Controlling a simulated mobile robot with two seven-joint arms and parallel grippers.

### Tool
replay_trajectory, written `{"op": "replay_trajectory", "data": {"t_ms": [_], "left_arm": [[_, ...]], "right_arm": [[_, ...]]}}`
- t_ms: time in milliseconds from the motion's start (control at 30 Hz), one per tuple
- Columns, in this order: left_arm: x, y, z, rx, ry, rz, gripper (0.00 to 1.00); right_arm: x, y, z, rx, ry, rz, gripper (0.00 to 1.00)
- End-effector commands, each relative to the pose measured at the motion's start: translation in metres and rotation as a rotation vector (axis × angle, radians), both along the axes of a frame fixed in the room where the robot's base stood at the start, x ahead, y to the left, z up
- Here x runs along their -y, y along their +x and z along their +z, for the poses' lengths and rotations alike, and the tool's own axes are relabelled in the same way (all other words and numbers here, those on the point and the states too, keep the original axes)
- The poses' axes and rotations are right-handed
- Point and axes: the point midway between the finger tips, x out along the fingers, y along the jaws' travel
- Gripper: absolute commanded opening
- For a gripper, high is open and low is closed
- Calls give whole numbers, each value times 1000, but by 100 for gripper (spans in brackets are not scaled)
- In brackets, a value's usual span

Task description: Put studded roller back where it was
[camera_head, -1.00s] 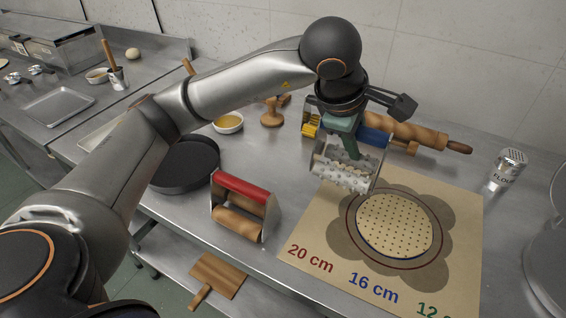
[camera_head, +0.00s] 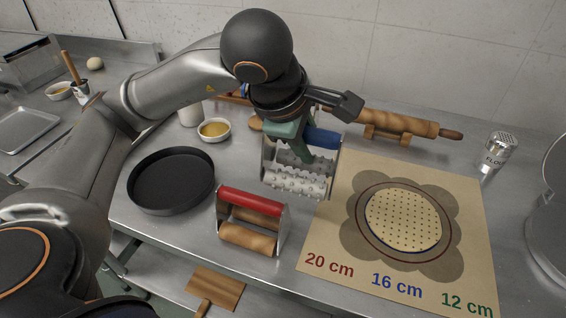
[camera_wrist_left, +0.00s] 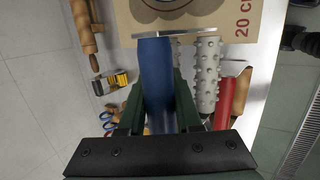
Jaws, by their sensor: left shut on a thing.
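The studded roller (camera_head: 296,185) has white studded cylinders in a metal frame and a blue handle (camera_head: 322,138). My left gripper (camera_head: 303,150) is shut on the blue handle. The roller is left of the mat and behind the red-handled roller; I cannot tell whether it touches the counter. In the left wrist view the blue handle (camera_wrist_left: 156,85) lies between the green fingers, and the studded cylinder (camera_wrist_left: 207,75) shows beside it. My right gripper is not in view.
The red-handled wooden roller (camera_head: 252,203) stands close in front. A black pan (camera_head: 171,180) and an oil bowl (camera_head: 214,131) are on the left. A rolling pin (camera_head: 400,122) lies behind. The paper mat (camera_head: 325,225) bears dotted dough (camera_head: 403,219). A flour shaker (camera_head: 497,152) stands at right.

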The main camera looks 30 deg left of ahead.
Motion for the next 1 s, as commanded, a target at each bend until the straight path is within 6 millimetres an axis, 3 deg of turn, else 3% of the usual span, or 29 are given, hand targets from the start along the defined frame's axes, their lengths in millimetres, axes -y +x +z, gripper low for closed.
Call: {"op": "replay_trajectory", "data": {"t_ms": [333,433,633,767,1000], "left_arm": [[-63,55,-35,-3,2,11,0],[-74,66,-56,-5,3,7,0],[-89,82,-81,1,2,3,0],[-92,86,-88,1,1,3,0],[-98,90,-118,0,2,2,0]], "right_arm": [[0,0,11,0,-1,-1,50],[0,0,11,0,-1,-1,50],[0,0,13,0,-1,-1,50],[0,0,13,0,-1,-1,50],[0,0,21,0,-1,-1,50]]}}
